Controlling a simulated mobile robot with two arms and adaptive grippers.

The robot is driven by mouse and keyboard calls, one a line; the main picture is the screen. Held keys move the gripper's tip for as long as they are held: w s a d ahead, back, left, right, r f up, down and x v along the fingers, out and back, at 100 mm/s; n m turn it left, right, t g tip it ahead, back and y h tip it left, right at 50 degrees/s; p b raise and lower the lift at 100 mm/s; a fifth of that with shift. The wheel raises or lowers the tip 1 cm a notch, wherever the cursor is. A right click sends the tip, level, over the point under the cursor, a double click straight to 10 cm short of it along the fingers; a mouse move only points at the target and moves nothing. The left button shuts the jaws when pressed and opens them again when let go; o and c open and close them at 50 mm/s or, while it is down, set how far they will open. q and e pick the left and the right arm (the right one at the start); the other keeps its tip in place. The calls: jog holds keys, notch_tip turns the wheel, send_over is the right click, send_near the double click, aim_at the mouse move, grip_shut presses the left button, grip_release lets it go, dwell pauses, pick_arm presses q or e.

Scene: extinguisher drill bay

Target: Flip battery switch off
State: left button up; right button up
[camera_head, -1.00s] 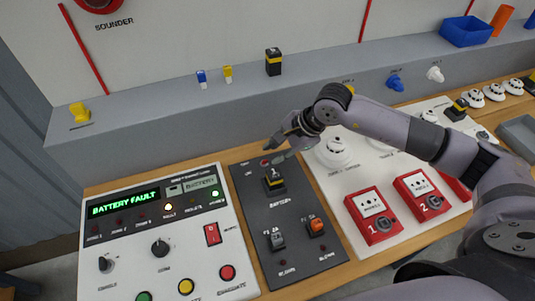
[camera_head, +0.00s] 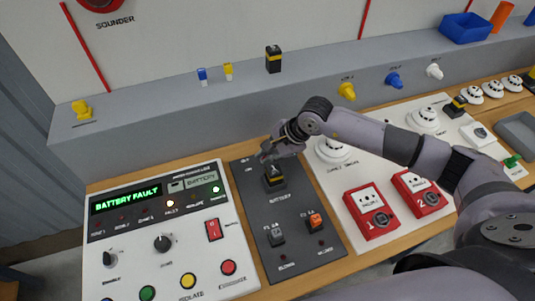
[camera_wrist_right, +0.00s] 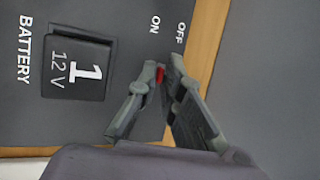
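The battery switch is a small red lever (camera_wrist_right: 160,82) between the ON and OFF labels on the dark battery panel (camera_head: 251,210). In the right wrist view it shows as a red sliver between my fingertips, mostly hidden by them. My right gripper (camera_wrist_right: 164,70) has its fingers close together around the lever; the gripper (camera_head: 268,154) hides the switch in the head view. Which way the lever leans cannot be told. The battery block (camera_wrist_right: 78,68), marked 1 and 12 V, sits beside the gripper and stands upright in the head view (camera_head: 274,179). My left gripper is out of view.
The control panel (camera_head: 237,275) at left reads BATTERY FAULT in green. Two red call points (camera_head: 371,222) and white detectors (camera_head: 424,122) stand on the white board at right. The grey ledge (camera_head: 160,130) rises behind the panel.

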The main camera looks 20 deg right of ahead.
grip_shut()
jog(key=shift+w, duration=0.15)
jog(key=shift+w+g+b, duration=0.4)
jog(key=shift+g+b, duration=0.4)
jog(key=shift+b, duration=0.2)
jog(key=g+b, duration=0.1)
jog(key=b, duration=0.1)
jog(key=w+m+g+b, duration=0.1)
jog(key=g+b, duration=0.1)
jog(key=shift+w, duration=0.15)
jog(key=shift+w+r+g+b, duration=0.1)
jog(key=shift+w+g+b, duration=0.15)
jog(key=shift+g+b, duration=0.9)
jog(key=o, duration=0.5)
grip_release()
jog(key=v, duration=1.2)
